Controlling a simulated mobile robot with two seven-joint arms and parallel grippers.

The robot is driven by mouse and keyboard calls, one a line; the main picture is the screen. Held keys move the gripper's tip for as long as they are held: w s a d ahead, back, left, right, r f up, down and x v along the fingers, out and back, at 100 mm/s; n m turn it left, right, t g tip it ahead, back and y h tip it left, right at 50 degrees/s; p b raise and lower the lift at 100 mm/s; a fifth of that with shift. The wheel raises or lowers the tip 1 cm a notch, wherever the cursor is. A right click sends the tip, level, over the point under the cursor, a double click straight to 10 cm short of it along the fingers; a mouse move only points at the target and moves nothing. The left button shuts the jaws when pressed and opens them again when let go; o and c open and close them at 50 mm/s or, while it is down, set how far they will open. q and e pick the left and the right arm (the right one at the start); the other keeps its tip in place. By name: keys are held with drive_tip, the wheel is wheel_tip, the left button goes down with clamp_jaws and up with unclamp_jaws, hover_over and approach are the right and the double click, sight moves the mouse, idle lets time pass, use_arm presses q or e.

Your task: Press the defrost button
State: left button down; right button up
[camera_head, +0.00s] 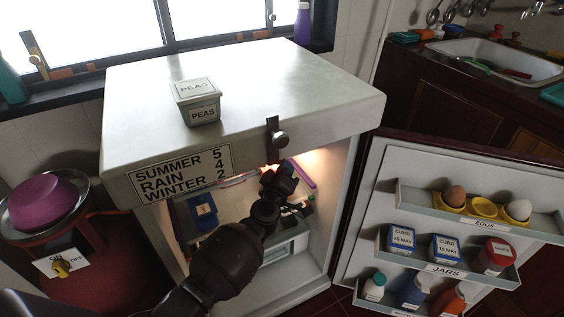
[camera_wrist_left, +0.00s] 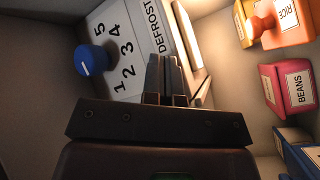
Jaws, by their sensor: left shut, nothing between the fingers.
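The refrigerator (camera_head: 245,80) stands open, and my left arm reaches into its lit inside. In the left wrist view a pale control panel (camera_wrist_left: 112,38) carries a blue dial (camera_wrist_left: 91,60), the numbers 1 to 5 and a DEFROST label (camera_wrist_left: 154,27). My left gripper (camera_wrist_left: 166,62) is shut and empty, its fingertips close beside the DEFROST label. It also shows inside the refrigerator in the head view (camera_head: 282,172). I cannot make out the defrost button; the fingers may cover it. Whether the fingertips touch the panel I cannot tell. My right gripper is not in view.
A PEAS box (camera_head: 198,102) sits on the refrigerator top. The open door (camera_head: 375,170) at right holds eggs, curd tubs and bottles. Inside, a RICE box (camera_wrist_left: 285,22) and a BEANS box (camera_wrist_left: 290,86) stand near my gripper. A blue box (camera_head: 202,211) sits left of my arm.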

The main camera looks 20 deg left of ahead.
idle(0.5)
use_arm(q)
drive_tip(key=shift+w+a, duration=0.1)
drive_tip(key=shift+a, duration=0.05)
drive_tip(key=shift+w+a+r, duration=0.1)
drive_tip(key=shift+w+a, duration=0.1)
drive_tip(key=shift+a, duration=0.05)
